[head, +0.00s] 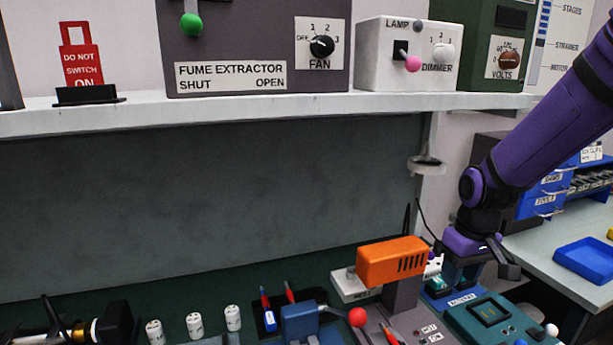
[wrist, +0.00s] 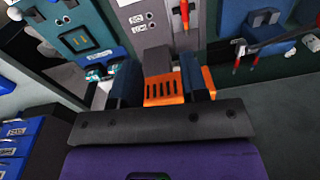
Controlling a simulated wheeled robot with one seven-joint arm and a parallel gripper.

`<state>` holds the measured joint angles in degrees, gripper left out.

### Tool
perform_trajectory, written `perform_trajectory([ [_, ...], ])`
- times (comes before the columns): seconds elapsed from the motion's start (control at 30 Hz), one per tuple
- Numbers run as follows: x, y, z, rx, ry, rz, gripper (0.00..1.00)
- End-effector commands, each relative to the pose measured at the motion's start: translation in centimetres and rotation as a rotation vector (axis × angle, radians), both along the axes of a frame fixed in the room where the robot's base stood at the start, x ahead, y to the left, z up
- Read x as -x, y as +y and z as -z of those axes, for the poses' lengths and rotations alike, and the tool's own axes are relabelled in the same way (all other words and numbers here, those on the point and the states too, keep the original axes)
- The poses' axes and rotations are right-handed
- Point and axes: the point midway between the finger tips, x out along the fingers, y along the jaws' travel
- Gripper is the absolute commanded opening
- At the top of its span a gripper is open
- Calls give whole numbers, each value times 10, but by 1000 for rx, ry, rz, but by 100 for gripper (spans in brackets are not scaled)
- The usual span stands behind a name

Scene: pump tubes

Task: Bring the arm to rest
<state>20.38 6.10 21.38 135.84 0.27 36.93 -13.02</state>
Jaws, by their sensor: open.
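My purple arm comes in from the right in the head view and ends in my gripper (head: 478,268), which points down over the right part of the bench. The gripper also shows in the wrist view (wrist: 158,65), with its two dark fingers apart and nothing gripped. An orange slotted block (head: 393,261) on a grey stand is just left of the gripper in the head view. In the wrist view the orange block (wrist: 178,90) shows between and behind the fingers; I cannot tell how near it is.
A teal meter box (head: 488,314) is below and right of the gripper. Blue drawers (head: 556,183) and a blue tray (head: 587,259) stand on the right-hand bench. A white shelf (head: 220,112) with control boxes crosses above. Several small tools and parts crowd the front of the bench.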

Motion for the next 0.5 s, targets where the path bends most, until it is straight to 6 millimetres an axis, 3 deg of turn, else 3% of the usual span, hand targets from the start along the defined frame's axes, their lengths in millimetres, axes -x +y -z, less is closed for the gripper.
perform_trajectory([
  [0.1,15,0,-33,39,-53,25,40],
  [0.5,82,1,-121,82,-228,128,40],
])
